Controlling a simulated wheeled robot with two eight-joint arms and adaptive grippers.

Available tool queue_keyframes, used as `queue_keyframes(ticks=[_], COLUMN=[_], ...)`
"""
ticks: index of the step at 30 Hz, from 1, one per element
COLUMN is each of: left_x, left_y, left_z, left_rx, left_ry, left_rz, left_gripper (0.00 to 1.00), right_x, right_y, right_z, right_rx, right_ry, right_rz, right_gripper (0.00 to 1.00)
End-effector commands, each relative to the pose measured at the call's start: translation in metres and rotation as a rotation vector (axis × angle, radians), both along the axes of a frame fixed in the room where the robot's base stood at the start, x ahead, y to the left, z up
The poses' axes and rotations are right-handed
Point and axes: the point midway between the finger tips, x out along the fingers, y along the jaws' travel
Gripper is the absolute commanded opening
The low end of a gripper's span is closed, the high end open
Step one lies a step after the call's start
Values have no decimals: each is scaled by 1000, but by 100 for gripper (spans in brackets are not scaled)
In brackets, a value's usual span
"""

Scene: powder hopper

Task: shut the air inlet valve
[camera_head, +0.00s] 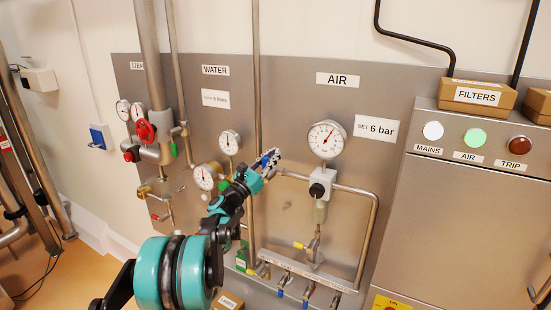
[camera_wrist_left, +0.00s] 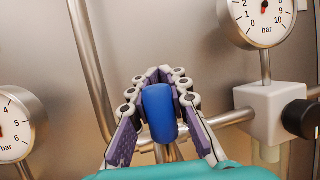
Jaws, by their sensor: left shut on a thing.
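The air inlet valve's blue handle (camera_wrist_left: 159,113) stands between my left gripper's fingers in the left wrist view. My left gripper (camera_head: 267,162) is shut on it, with a finger on each side. In the head view a bit of the blue handle (camera_head: 264,160) shows at the fingertips, left of the AIR regulator. The valve body is mostly hidden behind the handle and fingers. The handle looks upright across the horizontal pipe (camera_wrist_left: 231,118) in the wrist view, but its exact angle is hard to tell. My right gripper is not in view.
The AIR gauge (camera_head: 327,139) and its regulator (camera_head: 321,185) are close on the right. The WATER gauge (camera_head: 230,142) and a lower gauge (camera_head: 204,177) are close on the left. A vertical pipe (camera_head: 257,90) runs behind the gripper. Several small valves line the manifold (camera_head: 305,272) below.

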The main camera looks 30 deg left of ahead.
Motion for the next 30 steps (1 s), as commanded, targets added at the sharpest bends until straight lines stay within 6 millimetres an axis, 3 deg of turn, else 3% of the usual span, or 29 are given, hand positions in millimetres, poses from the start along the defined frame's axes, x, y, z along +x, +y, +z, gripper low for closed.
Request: queue_keyframes(ticks=[15, 16, 18, 30], left_x=[0, 0, 0, -2], left_y=[2, 2, 2, 2], left_z=[0, 0, 0, -1], left_rx=[-20, -20, -19, -18], left_ry=[-1, -1, -1, -1], left_rz=[0, 0, 1, 1], left_gripper=[0, 20, 38, 40], right_x=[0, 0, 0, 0], right_y=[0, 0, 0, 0], right_z=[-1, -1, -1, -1], right_rx=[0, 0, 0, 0], right_ry=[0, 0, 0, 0], right_rz=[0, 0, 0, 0], right_gripper=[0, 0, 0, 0])
